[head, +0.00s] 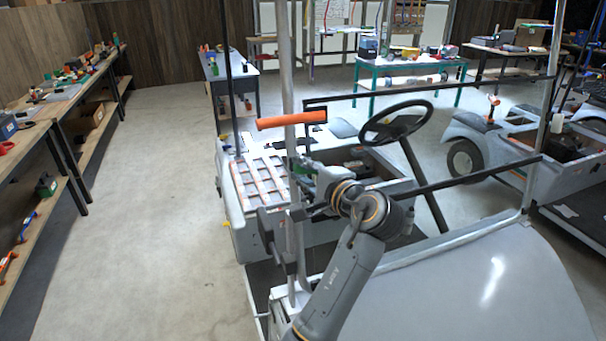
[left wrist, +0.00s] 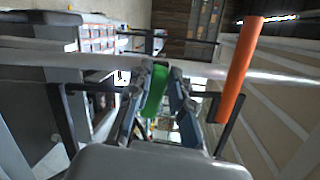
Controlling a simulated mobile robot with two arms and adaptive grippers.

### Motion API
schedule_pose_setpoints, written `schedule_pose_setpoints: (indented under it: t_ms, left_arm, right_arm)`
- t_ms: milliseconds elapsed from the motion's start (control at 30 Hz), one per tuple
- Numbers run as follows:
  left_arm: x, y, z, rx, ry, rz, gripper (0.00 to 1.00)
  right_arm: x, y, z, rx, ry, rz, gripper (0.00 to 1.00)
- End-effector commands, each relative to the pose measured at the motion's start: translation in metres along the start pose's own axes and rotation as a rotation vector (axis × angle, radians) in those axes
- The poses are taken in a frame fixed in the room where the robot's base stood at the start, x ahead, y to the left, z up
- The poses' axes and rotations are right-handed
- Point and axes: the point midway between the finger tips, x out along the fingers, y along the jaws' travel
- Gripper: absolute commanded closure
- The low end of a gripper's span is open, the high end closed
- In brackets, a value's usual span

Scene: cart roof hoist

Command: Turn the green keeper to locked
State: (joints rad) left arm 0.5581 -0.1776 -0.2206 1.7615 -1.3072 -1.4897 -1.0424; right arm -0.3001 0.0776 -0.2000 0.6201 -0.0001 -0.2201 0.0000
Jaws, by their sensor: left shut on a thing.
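The green keeper (left wrist: 155,91) is between the fingers of my left gripper (left wrist: 160,76) in the left wrist view. The gripper is shut on it, close beside a pale upright post of the cart. In the head view my left gripper (head: 305,171) reaches the post (head: 287,62) from the right, and only a little green of the keeper (head: 297,172) shows by the fingers. An orange grip (head: 290,119) on a dark bar sticks out above the gripper; it also shows in the left wrist view (left wrist: 240,68). I cannot tell the keeper's exact angle. My right gripper is out of view.
The cart has a steering wheel (head: 396,122), dark rails and a pale front panel (head: 490,275) around my arm. A slatted rack (head: 262,180) is behind the post. A second cart (head: 500,150) stands at right. Shelves (head: 60,130) line the left; the floor between is clear.

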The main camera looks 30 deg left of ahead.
Motion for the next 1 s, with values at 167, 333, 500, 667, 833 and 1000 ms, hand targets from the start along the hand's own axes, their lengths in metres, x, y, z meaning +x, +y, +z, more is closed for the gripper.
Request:
schedule_pose_setpoints:
  t_ms: [167,333,500,667,833,1000]
  left_arm:
    - [-0.0001,0.0019,-0.0005,-0.054,0.000,0.015,1.00]
    - [-0.0001,0.0017,-0.0003,-0.077,0.000,0.019,1.00]
    - [0.0000,0.0016,-0.0002,-0.080,0.000,0.020,1.00]
    - [0.0000,0.0017,-0.0003,-0.080,0.000,0.020,1.00]
    - [0.0000,0.0016,-0.0003,-0.079,0.000,0.020,0.59]
    - [0.0000,0.0012,-0.0002,-0.079,0.000,0.019,0.57]
  right_arm:
    - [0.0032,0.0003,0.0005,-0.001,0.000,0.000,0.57]
    - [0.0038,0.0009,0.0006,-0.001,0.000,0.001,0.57]
    - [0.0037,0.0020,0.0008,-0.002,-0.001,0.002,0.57]
    - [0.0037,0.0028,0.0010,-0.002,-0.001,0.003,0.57]
    - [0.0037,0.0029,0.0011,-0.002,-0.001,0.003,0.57]
    - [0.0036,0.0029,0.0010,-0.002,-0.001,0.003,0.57]
